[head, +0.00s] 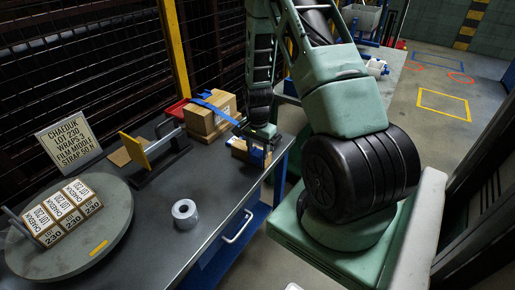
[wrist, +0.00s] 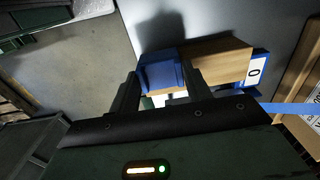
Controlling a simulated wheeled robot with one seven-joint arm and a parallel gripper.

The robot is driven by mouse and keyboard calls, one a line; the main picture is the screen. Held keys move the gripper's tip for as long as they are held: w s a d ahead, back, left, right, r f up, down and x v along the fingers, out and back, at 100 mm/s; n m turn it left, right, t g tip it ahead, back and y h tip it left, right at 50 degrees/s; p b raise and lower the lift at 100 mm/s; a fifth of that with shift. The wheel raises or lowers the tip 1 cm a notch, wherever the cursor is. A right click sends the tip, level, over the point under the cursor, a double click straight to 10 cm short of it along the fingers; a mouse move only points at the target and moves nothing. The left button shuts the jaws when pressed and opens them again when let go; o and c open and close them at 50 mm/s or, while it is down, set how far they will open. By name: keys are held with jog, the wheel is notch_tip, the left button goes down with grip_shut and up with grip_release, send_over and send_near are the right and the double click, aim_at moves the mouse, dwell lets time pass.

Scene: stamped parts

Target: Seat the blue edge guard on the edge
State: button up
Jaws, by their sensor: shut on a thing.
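The blue edge guard (wrist: 162,72) is between the two fingers of my gripper (wrist: 161,88) in the wrist view. The fingers are shut on it, and it is against the left end of a wooden block (wrist: 215,58); I cannot tell whether it touches the block. In the head view my gripper (head: 259,143) is low over the block at the right edge of the grey table. A cardboard carton (head: 207,124) with a blue strap (head: 213,108) across its top stands left of my gripper. The strap also shows in the wrist view (wrist: 290,107). Which edge is meant is unclear.
A blue-framed card with a 0 (wrist: 257,71) is at the block's right end. A tape roll (head: 185,212), a yellow-plated device (head: 136,150) and a turntable (head: 112,240) with labelled boxes stand on the table (head: 165,252). Bare table lies front of the carton.

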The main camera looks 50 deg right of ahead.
jog(key=shift+d, duration=0.1)
jog(key=o, duration=1.1)
jog(key=shift+o, duration=0.2)
notch_tip(320, 180, up, 17)
jog(key=shift+r+b, duration=0.2)
jog(key=shift+b, duration=0.1)
